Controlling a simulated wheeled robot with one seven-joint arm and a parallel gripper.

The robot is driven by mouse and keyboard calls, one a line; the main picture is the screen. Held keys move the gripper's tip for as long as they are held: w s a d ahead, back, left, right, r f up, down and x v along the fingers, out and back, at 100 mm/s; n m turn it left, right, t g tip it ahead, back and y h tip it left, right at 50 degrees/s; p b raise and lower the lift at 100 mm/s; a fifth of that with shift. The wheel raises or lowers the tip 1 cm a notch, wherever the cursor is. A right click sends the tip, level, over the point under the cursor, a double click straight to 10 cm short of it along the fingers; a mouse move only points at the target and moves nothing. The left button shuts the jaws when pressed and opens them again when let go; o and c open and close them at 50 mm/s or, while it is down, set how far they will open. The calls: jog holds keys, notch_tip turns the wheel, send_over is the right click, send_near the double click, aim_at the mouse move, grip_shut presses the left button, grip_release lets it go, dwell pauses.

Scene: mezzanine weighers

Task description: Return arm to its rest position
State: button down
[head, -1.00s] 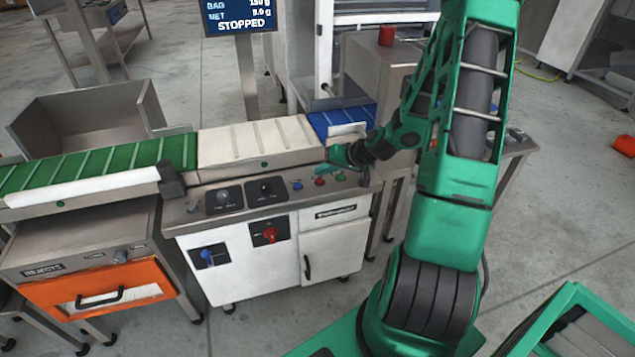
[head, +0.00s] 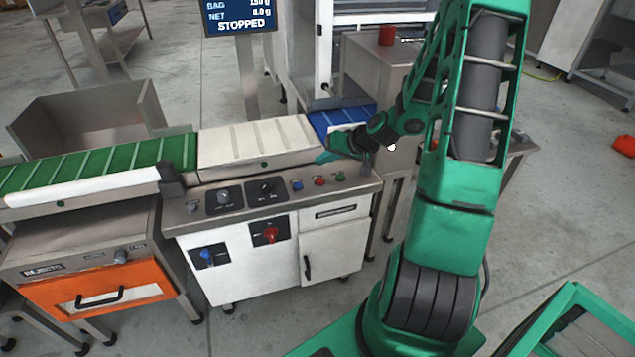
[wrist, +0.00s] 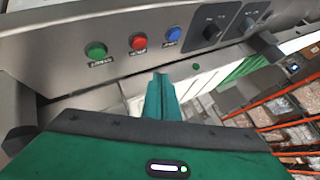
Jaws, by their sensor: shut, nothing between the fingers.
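My gripper (head: 324,156) is shut and empty. In the head view it is just above the right end of the weigher's control panel (head: 275,193), by the edge of the cream belt (head: 256,142). In the wrist view my shut green fingers (wrist: 161,92) point at the steel panel edge, below the green button (wrist: 95,49), red button (wrist: 138,42) and blue button (wrist: 173,35). I cannot tell from these views whether the fingertips touch anything. My arm reaches forward from the right of the head view.
A green belt (head: 100,166) runs to the left and a blue belt (head: 345,117) lies behind my wrist. The display (head: 240,16) reads STOPPED. An orange rejects drawer (head: 98,290) is at lower left. Open floor (head: 570,200) lies to the right.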

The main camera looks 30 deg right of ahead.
dwell(0.4)
jog(key=s+a+r+g+h, duration=0.1)
jog(key=s+r, duration=0.4)
jog(key=s, duration=0.6)
jog(key=s+a+r+m+g+h, duration=0.1)
jog(key=s+r+g, duration=0.3)
jog(key=s, duration=0.8)
jog(key=s+a+r+g+h, duration=0.1)
jog(key=s+a+r+g, duration=0.2)
jog(key=s+r, duration=0.4)
jog(key=s, duration=0.4)
jog(key=shift+s+a+r+g, duration=0.3)
jog(key=shift+s+a, duration=0.05)
jog(key=shift+s, duration=0.05)
